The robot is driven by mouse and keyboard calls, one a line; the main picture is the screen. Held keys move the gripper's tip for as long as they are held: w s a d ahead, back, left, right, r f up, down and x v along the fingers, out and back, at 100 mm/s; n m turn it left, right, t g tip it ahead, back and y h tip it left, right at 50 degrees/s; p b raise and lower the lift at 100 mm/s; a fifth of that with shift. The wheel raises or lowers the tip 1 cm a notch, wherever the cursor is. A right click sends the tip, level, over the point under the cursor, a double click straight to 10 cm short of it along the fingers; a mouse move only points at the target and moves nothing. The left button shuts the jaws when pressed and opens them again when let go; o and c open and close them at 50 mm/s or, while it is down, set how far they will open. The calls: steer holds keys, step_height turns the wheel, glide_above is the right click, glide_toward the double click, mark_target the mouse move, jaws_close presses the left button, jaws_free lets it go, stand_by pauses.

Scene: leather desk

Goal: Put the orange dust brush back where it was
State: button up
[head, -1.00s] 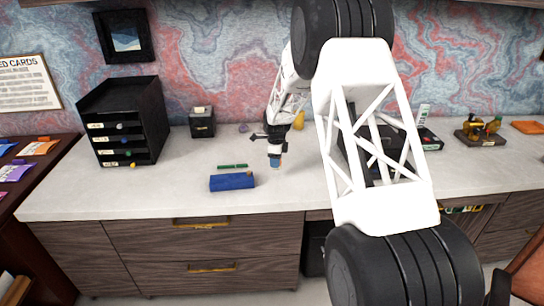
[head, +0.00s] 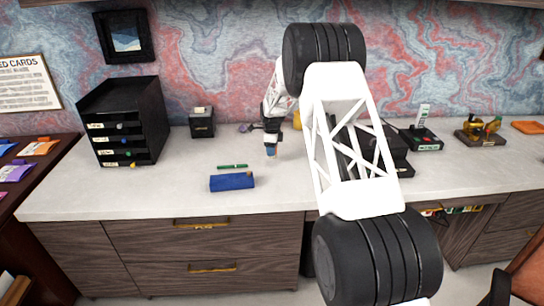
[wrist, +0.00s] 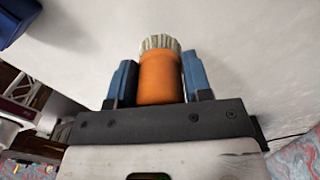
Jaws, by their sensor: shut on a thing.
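The orange dust brush (wrist: 160,78) is between the two blue fingers of my gripper (wrist: 160,85) in the wrist view. Its pale bristles (wrist: 160,42) point away from the palm. In the head view my gripper (head: 271,150) is small and hangs over the desk, right of the blue case. The fingers are shut on the brush, which is mostly hidden there. I cannot tell whether the brush touches the desk.
A blue case (head: 232,181) and a green pen-like stick (head: 232,167) lie left of my gripper. A black drawer unit (head: 122,120) and a small black box (head: 202,123) stand further left. A yellow object (head: 297,120) is behind my arm. Desk between is clear.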

stand_by(0.3)
steer(key=shift+f, duration=1.75)
steer(key=shift+f, duration=0.1)
steer(key=o, duration=0.8)
steer(key=shift+o, duration=0.2)
step_height(320, 180, up, 12)
steer(key=shift+r, duration=0.1)
